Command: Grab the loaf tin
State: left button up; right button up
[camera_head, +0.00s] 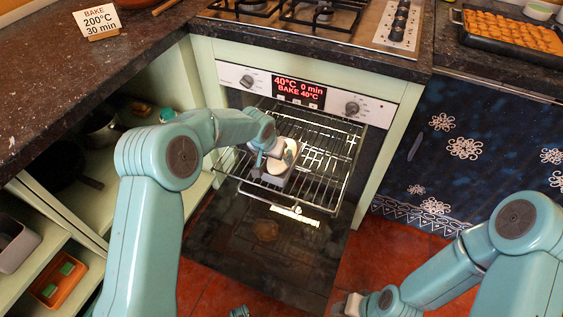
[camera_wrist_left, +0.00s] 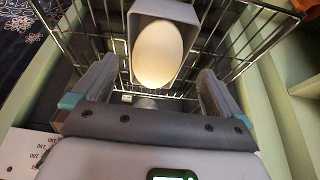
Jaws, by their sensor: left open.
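A grey loaf tin (camera_head: 271,180) with a pale oval loaf of dough in it stands on the pulled-out oven rack (camera_head: 318,193). The tin (camera_wrist_left: 187,14) also shows at the top of the left wrist view, with the smooth dough (camera_wrist_left: 158,54) at its near end. My left gripper (camera_head: 277,155) is over the rack at the tin. In the wrist view its two fingers (camera_wrist_left: 156,72) are spread, one to each side of the tin's near end, with gaps visible. My right gripper (camera_head: 347,306) is low at the bottom edge, mostly cut off, and its jaws are unclear.
The oven door (camera_head: 250,238) hangs open below the rack. The oven display (camera_head: 299,91) reads 40°C, 0 min. A card (camera_head: 98,20) on the dark counter reads bake 200°C, 30 min. Another grey tin (camera_head: 14,245) sits on the left shelf. A full baking tray (camera_head: 510,31) stands top right.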

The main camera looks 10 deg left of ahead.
pick_arm(q)
jog(key=b+x, duration=0.1)
jog(key=x, duration=0.6)
jog(key=shift+w+d+f, duration=0.1)
jog(key=shift+w, duration=0.2)
jog(key=shift+c, duration=0.3)
jog(key=c, duration=1)
jog(key=shift+c, duration=0.5)
